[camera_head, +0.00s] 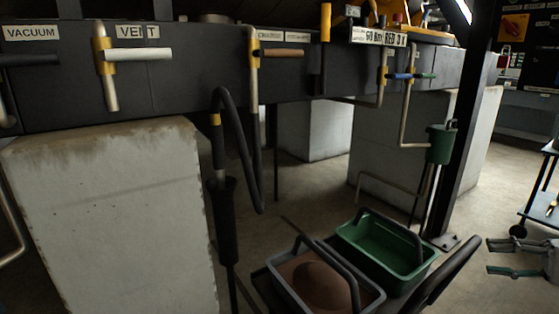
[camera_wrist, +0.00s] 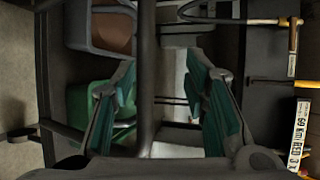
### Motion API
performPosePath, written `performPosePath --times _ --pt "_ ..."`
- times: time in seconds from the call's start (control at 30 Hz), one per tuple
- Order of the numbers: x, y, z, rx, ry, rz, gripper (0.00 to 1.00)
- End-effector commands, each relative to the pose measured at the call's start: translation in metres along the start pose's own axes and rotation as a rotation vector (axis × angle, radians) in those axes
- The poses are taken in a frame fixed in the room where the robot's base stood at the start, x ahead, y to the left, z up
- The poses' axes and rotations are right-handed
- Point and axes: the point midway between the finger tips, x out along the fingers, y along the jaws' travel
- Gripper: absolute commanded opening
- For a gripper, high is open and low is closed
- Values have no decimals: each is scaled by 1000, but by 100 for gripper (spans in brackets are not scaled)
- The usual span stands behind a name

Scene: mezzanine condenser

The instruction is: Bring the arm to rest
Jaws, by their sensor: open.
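My gripper (camera_head: 500,258) is at the right edge of the head view, above the floor and to the right of the two trays. Its two fingers point left and stand apart with nothing between them in that view. In the wrist view my gripper (camera_wrist: 163,78) shows teal finger pads spread wide. A dark bar (camera_wrist: 146,60) crosses the gap between them in the picture; I cannot tell how far beyond the fingertips it is. Most of my arm is out of the head view.
A green tray (camera_head: 349,238) and a grey tray (camera_head: 268,262) with brown contents sit at bottom centre. A dark post (camera_head: 462,150) stands left of my gripper. A blue-topped cart (camera_head: 545,213) is at far right. Valve handles and a hanging black hose (camera_head: 240,150) line the condenser.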

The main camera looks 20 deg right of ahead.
Motion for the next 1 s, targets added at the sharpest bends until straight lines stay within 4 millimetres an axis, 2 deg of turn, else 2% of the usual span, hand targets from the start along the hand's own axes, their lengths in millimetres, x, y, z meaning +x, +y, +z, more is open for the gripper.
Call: performPosePath --times 0.03,0.2,0.37,0.5,0.73,0.87,1.0 --pt "20 -21 6 -6 -49 43 41" --pt "83 -76 47 1 -210 217 41" --pt "133 -115 99 -13 -333 392 41" --pt "166 -139 152 -46 -418 546 41" --pt "195 -158 244 -145 -506 790 41" --pt "198 -158 293 -221 -528 917 41" --pt "193 -151 339 -322 -531 1040 41"
